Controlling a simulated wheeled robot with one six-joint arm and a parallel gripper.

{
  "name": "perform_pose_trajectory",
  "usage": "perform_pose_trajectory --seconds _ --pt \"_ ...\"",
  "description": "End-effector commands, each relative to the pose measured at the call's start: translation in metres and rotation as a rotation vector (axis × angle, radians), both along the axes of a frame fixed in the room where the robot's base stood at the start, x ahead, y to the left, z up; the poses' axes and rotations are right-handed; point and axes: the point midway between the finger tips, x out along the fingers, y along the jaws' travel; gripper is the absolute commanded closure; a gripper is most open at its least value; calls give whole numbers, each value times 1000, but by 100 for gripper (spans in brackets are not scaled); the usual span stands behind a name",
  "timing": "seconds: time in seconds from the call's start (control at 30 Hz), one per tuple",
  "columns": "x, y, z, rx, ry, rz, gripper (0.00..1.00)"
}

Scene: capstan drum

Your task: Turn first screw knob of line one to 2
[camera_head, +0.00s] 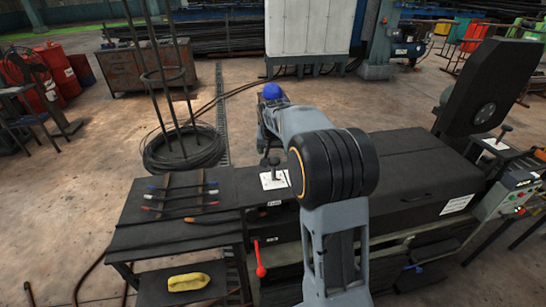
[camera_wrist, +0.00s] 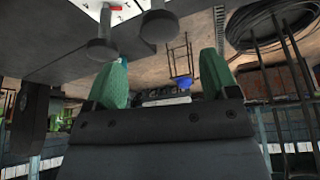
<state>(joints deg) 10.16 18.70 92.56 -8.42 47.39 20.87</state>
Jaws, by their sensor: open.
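In the wrist view, which looks upside down, two dark round-headed knobs stand out from a dark surface: one knob (camera_wrist: 103,46) left of centre and another knob (camera_wrist: 159,25) near the top middle. A white plate with red marks (camera_wrist: 88,6) lies behind them. My gripper (camera_wrist: 163,72) has two green fingers set wide apart, with nothing between them. In the head view, a black knob (camera_head: 274,163) stands on a white plate (camera_head: 267,181) beside my arm. My gripper's fingers are hidden there, and the knob's setting is unreadable.
The dark machine cover (camera_head: 400,170) fills the right of the bench. A wire stand (camera_head: 165,95) with coiled wire (camera_head: 185,150) stands behind. Another white plate (camera_head: 495,144) is far right.

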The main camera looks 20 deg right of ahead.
Motion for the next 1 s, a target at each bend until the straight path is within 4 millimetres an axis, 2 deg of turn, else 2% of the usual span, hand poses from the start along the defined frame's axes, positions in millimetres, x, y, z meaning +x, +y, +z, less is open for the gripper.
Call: perform_pose_trajectory --seconds 0.2,0.43,0.87,1.0 --pt "12 -7 -35 1 4 1 20" --pt "21 -11 -57 0 1 0 20" --pt "24 -12 -64 0 -1 0 20" --pt "23 -12 -64 0 -1 0 31"
